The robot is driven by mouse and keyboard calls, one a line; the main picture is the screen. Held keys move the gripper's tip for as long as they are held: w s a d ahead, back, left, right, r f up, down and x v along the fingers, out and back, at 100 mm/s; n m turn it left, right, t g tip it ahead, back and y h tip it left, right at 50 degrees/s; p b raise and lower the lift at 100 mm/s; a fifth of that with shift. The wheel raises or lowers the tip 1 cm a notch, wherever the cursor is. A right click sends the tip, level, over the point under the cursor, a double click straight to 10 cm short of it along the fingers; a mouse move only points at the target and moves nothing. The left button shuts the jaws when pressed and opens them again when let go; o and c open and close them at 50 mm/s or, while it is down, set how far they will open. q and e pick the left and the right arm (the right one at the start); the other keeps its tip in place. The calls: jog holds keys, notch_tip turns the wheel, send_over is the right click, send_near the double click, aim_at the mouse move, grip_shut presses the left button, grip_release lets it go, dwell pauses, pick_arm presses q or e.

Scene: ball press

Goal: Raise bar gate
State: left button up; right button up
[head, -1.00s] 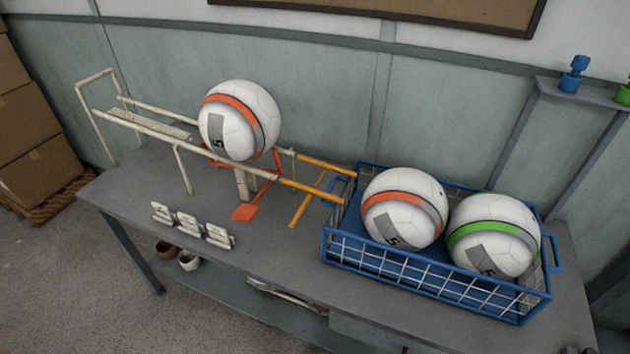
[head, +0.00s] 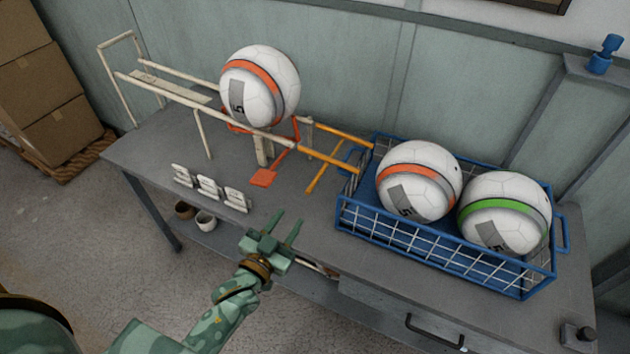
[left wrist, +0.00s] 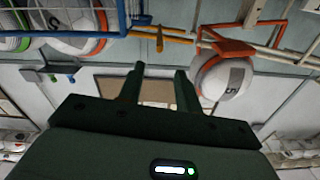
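A ball with an orange band (head: 260,88) rests on the cream rail frame (head: 168,82). A red-orange bar piece with a flat paddle (head: 263,178) sits just below and right of this ball; I take it for the bar gate, and it looks lowered. The paddle also shows in the left wrist view (left wrist: 236,48). The ball hides part of the bar. My left gripper (head: 290,217) is open and empty, in front of the table edge and nearer me than the paddle. Its two separated fingers show in the left wrist view (left wrist: 160,69). My right gripper is not in view.
Yellow-orange rails (head: 332,150) lead right to a blue wire basket (head: 440,245) holding an orange-banded ball (head: 418,181) and a green-banded ball (head: 503,212). Several small white stands (head: 209,187) line the table's front left.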

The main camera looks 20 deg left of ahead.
aim_at(315, 180)
pick_arm(q)
jog(key=w+b, duration=0.1)
jog(key=w, duration=0.3)
jog(key=w+b, duration=0.1)
jog(key=w, duration=0.4)
jog(key=w+d+b, duration=0.1)
jog(key=w, duration=0.3)
jog(key=shift+w+f, duration=0.15)
jog(key=shift+f, duration=0.05)
jog(key=shift+w+d+r, duration=0.1)
jog(key=shift+w, duration=0.55)
grip_shut()
